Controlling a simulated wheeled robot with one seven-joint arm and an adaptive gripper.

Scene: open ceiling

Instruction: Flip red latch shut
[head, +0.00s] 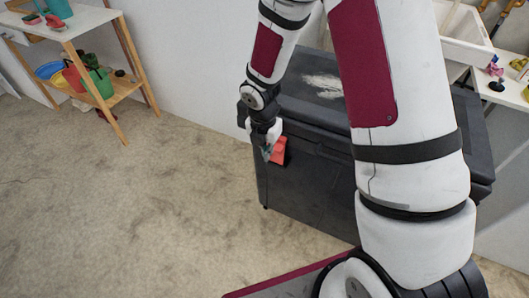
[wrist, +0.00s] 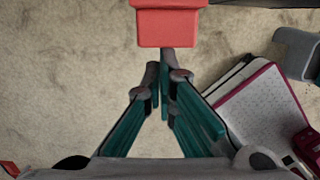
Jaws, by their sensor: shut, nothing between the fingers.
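The red latch (head: 279,151) is on the front of a dark grey chest (head: 310,185), near the left end of its front, just below the lid. In the wrist view the latch (wrist: 167,27) is a red block at the top centre, standing out from the chest's edge. My gripper (head: 267,153) is just left of the latch in the head view and overlaps part of it. In the wrist view my gripper (wrist: 164,70) has its teal fingers together and empty, tips at the latch's lower edge. I cannot tell whether they touch it.
The chest lid looks down, with a pale patch (head: 323,86) on top. A wooden shelf (head: 122,90) with colourful cans stands at the left wall. A white sink (head: 465,35) is at the upper right. The floor (head: 150,210) left of the chest is clear.

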